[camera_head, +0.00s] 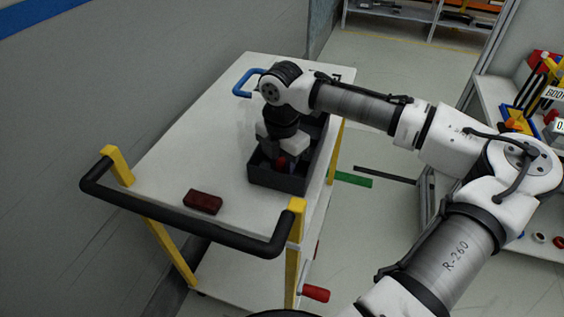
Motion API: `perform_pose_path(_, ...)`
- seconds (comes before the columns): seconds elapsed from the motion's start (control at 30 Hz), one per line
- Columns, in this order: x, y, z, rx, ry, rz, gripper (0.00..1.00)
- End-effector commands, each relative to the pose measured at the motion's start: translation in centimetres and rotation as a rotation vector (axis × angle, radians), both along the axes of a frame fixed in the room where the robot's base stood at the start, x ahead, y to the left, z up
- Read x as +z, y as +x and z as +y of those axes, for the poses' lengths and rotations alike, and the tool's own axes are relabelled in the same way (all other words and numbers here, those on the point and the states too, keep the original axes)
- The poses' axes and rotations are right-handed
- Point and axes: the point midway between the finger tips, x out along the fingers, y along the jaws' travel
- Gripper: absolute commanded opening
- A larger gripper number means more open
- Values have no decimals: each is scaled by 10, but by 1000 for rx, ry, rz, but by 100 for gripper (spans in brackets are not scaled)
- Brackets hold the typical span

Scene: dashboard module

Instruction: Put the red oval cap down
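A small red piece (281,162), which looks like the red oval cap, shows right at the lower end of my gripper (282,158). My gripper points down into the dark grey bin (278,181) on the cart top. The fingertips are small and partly hidden by the gripper body and the bin, so I cannot tell whether they are closed on the red piece or just around it. Whether the red piece touches the bin floor is also hidden.
The bin stands on a white cart top (160,172) with a black handle bar (190,230) in front. A dark red block (203,201) lies near the front edge. A blue handle (245,82) is at the back left. Shelves (500,110) stand at right. The cart's left side is clear.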

Motion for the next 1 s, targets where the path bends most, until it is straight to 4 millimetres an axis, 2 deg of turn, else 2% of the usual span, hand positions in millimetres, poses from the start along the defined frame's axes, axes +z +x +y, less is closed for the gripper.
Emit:
perform_pose_path(0.03, 0, 0, 0, 0, 0, 0, 38)
perform_pose_path(0.1, 0, 0, 0, 0, 0, 0, 47)
perform_pose_path(0.13, 0, 0, 0, 0, -1, -1, 48)
perform_pose_path(0.5, 6, 0, 0, 0, 0, -1, 48)
perform_pose_path(0.67, 33, 1, 0, 0, 2, -3, 48)
perform_pose_path(1.0, 102, 1, 1, 1, 2, -1, 48)
